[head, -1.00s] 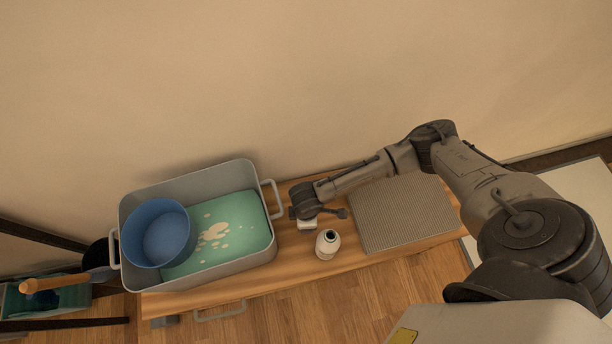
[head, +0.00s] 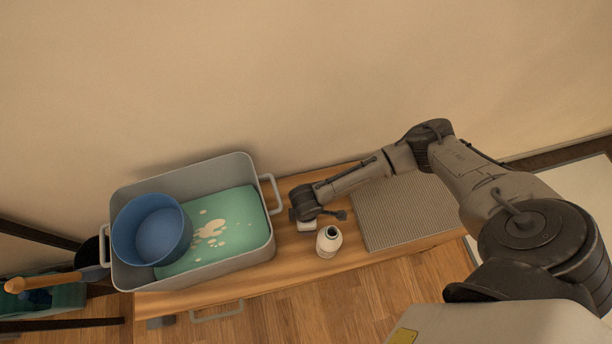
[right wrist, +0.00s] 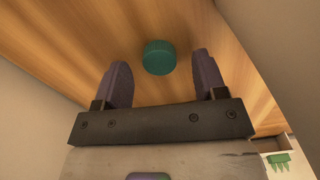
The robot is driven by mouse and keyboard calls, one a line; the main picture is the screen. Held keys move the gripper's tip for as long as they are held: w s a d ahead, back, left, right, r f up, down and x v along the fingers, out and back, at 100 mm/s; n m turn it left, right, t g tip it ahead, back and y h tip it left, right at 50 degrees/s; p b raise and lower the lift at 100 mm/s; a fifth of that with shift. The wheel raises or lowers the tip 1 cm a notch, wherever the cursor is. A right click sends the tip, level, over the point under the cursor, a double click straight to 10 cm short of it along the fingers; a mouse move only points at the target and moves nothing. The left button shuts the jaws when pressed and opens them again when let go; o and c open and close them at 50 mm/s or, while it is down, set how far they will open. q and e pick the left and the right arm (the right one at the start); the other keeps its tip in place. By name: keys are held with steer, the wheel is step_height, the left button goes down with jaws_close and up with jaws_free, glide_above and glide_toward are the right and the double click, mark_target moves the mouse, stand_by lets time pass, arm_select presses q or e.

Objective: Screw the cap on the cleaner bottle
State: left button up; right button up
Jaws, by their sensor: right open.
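The cleaner bottle (head: 328,243) is white and stands upright on the wooden surface, its dark mouth uncovered. A teal round cap (right wrist: 159,57) lies on the wood in the right wrist view; I cannot make it out in the head view. My right gripper (right wrist: 160,64) is open, and the cap shows between and just past its two fingertips, with a gap on each side. In the head view the right gripper (head: 306,226) points down just left of and behind the bottle, mostly hidden under the wrist. My left gripper is not in view.
A grey ribbed mat (head: 408,212) lies right of the bottle. The wall (head: 300,80) is close behind.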

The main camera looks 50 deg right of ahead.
steer(key=shift+f, duration=0.65)
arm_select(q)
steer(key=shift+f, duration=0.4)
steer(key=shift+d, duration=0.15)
arm_select(e)
steer(key=shift+c, duration=0.6)
steer(key=c, duration=0.9)
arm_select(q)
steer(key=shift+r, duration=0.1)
arm_select(e)
steer(key=shift+r, duration=0.15)
steer(key=shift+c, duration=0.2)
arm_select(q)
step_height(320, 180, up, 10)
steer(key=p, duration=0.9)
steer(key=shift+p, duration=0.35)
arm_select(e)
step_height(320, 180, up, 18)
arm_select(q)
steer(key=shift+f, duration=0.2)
